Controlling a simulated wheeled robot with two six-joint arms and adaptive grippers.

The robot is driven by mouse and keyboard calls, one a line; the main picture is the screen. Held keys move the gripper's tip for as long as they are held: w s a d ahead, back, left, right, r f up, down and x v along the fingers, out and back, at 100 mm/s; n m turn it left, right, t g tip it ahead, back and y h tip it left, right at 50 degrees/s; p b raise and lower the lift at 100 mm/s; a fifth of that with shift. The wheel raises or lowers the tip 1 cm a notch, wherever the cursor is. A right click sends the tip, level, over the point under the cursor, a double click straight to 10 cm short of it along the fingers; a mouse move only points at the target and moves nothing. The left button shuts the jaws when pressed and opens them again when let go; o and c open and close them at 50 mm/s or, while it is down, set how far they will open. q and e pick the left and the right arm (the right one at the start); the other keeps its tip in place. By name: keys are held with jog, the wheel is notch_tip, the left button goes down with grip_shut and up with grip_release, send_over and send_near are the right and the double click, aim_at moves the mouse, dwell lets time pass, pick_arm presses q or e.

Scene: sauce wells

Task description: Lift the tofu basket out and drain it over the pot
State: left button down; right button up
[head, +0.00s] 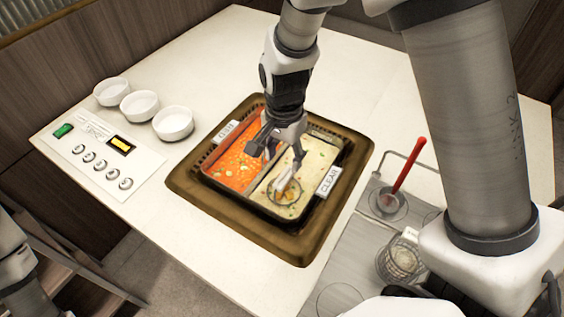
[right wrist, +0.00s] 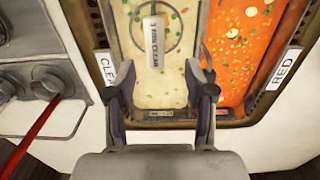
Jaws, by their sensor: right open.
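The pot (head: 318,217) is a square divided pan, with red broth (head: 238,163) on one side and pale clear broth (head: 312,160) on the other. A round wire basket (head: 285,194) sits in the clear broth; its white upright tag or handle (right wrist: 154,42) reads partly "CLEAR" in the right wrist view. My right gripper (head: 278,148) is open and empty above the pot. In the right wrist view its fingers (right wrist: 155,88) are spread over the clear side, with the basket ahead of them, apart. The basket's contents are hard to make out.
Three white bowls (head: 138,105) and a button panel (head: 100,152) lie left of the pot. A grey tray (head: 352,262) at right holds a red-handled ladle (head: 407,168) and another wire basket (head: 400,262). White counter (head: 225,60) is free behind the pot.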

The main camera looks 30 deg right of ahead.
aim_at(284, 177)
jog(key=shift+f, duration=0.35)
jog(key=f, duration=0.1)
jog(key=s+f, duration=0.1)
jog(key=shift+s+a+f+b, duration=0.3)
jog(key=shift+a+f, duration=0.05)
jog(key=shift+f, duration=0.05)
jog(key=f, duration=0.3)
jog(key=shift+w+d+f, duration=0.25)
jog(key=shift+w+f, duration=0.1)
jog(key=shift+w, duration=0.05)
jog(key=shift+s+a+r, duration=0.1)
jog(key=shift+s+r, duration=0.05)
jog(key=shift+r, duration=0.05)
jog(key=shift+c, duration=0.3)
grip_shut()
